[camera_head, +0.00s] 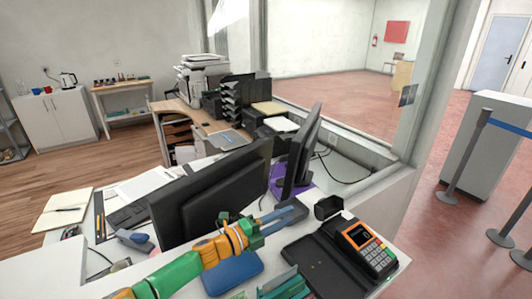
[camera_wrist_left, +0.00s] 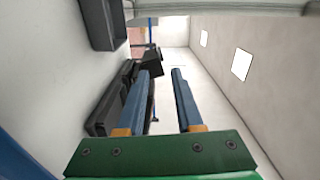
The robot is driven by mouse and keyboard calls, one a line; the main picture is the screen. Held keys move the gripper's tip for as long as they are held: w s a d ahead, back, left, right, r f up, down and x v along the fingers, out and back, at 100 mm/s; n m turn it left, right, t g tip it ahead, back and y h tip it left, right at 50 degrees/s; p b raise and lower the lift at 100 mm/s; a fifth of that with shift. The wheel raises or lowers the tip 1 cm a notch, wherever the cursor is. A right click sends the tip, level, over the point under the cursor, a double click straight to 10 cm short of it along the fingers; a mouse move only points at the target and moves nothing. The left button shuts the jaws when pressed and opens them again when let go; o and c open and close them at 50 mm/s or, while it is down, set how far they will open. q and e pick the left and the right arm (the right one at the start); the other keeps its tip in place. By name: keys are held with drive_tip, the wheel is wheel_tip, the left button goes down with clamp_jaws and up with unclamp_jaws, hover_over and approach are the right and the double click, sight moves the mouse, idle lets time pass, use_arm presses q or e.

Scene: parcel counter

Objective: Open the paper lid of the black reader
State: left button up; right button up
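The black reader (camera_head: 362,240) stands on the counter at the lower right in the head view, with an orange-framed screen and coloured keys. A dark box-like piece (camera_head: 328,207) shows at its far end; I cannot tell whether this is its paper lid. My left gripper (camera_head: 292,215) is left of the reader, apart from it, with its fingers pointing toward its far end. In the left wrist view the two blue fingers (camera_wrist_left: 163,82) are apart with nothing between them. Dark shapes show beyond and beside the left finger. I do not make out my right gripper.
A black tray (camera_head: 318,268) lies beside the reader. Two monitors (camera_head: 212,195) (camera_head: 302,152) stand behind my left arm. A blue pad-like object (camera_head: 232,272) and green items (camera_head: 285,286) lie at the front. A wall ledge (camera_head: 385,200) bounds the counter behind the reader.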

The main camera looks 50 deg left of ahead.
use_arm(q)
drive_tip(key=s+p, duration=0.1)
drive_tip(key=s, duration=0.1)
drive_tip(key=shift+s+a+r, duration=0.1)
drive_tip(key=shift+s, duration=0.25)
drive_tip(key=shift+s+a+p, duration=0.1)
drive_tip(key=shift+s+p, duration=0.35)
drive_tip(key=shift+s, duration=0.9)
